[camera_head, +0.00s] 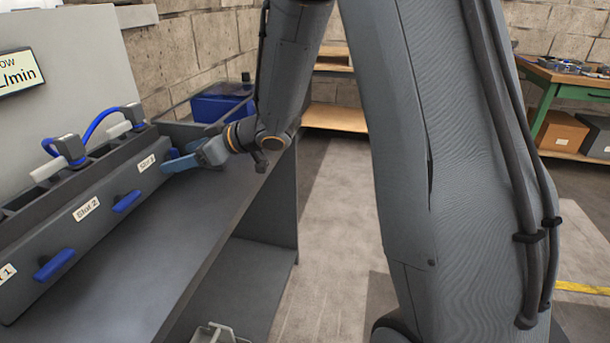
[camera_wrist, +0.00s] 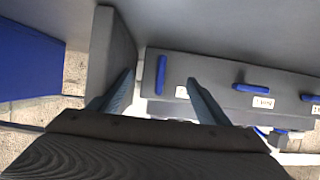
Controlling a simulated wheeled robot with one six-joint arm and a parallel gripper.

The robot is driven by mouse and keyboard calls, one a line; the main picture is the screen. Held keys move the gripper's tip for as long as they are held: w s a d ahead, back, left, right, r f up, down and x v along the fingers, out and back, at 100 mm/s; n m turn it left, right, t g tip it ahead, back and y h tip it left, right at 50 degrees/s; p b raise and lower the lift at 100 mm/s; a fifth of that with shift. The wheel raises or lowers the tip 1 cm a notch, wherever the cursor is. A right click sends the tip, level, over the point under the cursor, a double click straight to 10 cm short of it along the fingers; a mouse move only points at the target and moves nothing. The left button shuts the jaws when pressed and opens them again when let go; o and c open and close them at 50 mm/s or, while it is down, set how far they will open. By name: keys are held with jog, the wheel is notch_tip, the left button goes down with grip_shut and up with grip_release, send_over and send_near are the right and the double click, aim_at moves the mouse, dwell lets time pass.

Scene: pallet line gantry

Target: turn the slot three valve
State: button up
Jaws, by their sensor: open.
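The slot three valve is a blue bar handle (camera_wrist: 161,74) on the front of a dark grey rack (camera_head: 60,225). In the wrist view it stands upright, crosswise to the slot two handle (camera_wrist: 251,89) and the slot one handle (camera_wrist: 310,98), which lie lengthwise. My gripper (camera_head: 171,161) is at slot three in the head view and hides most of that handle. In the wrist view its fingers (camera_wrist: 158,78) are open, one on each side of the handle, with gaps visible. I cannot tell how far the tips are from the handle in depth.
A grey shelf (camera_head: 165,235) runs below the rack. A blue bin (camera_head: 215,106) stands beyond the rack's far end. A blue hose (camera_head: 97,122) and grey connectors sit on top of the rack. A green-legged bench (camera_head: 545,100) stands at back right.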

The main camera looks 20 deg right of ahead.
jog(key=s+d+r+m+h+p, duration=0.1)
jog(key=d, duration=0.2)
jog(key=s+d+r+m+t+h, duration=0.1)
jog(key=d+h, duration=0.1)
jog(key=d, duration=0.2)
jog(key=s+d+r+m+h+p, duration=0.1)
jog(key=d, duration=0.3)
jog(key=shift+s+d+t+p, duration=0.2)
jog(key=shift+d+t+p, duration=0.05)
jog(key=shift+t+p, duration=0.05)
jog(key=s+d+f+m+g+h+p, duration=0.1)
jog(key=s+d+m+g+h+p, duration=0.1)
jog(key=s+d, duration=0.3)
jog(key=s+d+f+m+g+h+p, duration=0.2)
jog(key=s+d+m+g+h+p, duration=0.1)
jog(key=s, duration=1)
jog(key=shift+d+m+g+h, duration=0.5)
jog(key=shift+d+m+h, duration=0.1)
jog(key=shift+d+h, duration=0.55)
jog(key=shift+s+a+f, duration=0.1)
jog(key=s+a+m+g, duration=0.1)
jog(key=s+a+g, duration=0.2)
jog(key=s, duration=0.7)
jog(key=shift+s+f+g+y, duration=0.25)
jog(key=shift+f+g+y, duration=0.05)
jog(key=shift+g+y, duration=0.1)
